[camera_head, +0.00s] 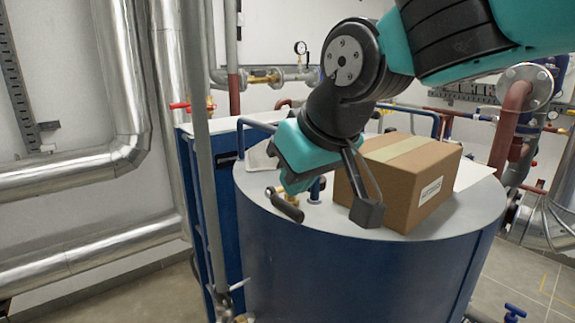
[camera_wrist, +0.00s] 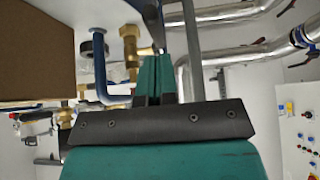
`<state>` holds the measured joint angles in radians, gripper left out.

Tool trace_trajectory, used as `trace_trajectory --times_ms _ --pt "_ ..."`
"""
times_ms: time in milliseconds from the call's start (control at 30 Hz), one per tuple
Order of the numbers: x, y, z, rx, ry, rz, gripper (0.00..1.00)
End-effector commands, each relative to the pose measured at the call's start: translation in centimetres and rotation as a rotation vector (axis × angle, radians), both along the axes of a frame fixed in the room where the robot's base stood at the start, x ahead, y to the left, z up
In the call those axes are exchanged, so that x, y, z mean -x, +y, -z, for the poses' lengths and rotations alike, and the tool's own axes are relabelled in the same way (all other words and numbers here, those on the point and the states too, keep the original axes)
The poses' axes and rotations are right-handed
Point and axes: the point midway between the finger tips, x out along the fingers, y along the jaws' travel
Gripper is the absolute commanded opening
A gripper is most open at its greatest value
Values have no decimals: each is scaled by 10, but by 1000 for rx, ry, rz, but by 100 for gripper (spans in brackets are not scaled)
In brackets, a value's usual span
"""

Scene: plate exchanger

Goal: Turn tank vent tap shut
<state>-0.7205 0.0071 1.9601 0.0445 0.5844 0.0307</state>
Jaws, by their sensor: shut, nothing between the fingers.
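The blue tank (camera_head: 350,270) has a pale grey round top. A small tap with a dark lever handle (camera_head: 287,207) and brass parts stands near the front left of that top. In the wrist view its brass body (camera_wrist: 130,45) shows just left of my fingers, and a dark bar at the fingertips looks like the lever. My teal gripper (camera_head: 293,188) points down right above and behind the handle, shut and empty. Its closed fingers also show in the wrist view (camera_wrist: 162,60). I cannot tell whether they touch the handle.
A cardboard box (camera_head: 405,185) sits on the tank top, right of my gripper. A blue pipe stub (camera_head: 316,188) stands between them. A grey vertical pipe (camera_head: 203,150) passes in front, left of the tank. Silver pipes (camera_head: 75,170) line the left wall.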

Motion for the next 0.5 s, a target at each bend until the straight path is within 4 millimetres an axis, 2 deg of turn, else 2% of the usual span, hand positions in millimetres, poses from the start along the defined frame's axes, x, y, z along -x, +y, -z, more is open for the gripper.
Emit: trace_trajectory --times_ms 33,100,167,300,500 --pt "0 0 -19 -1 -2 0 0" --pt "0 0 -35 -2 -1 1 0" --pt "9 -7 -37 -5 -6 0 0" --pt "26 -20 -62 -5 -6 -1 0" --pt "43 -33 -89 -2 -3 0 0"
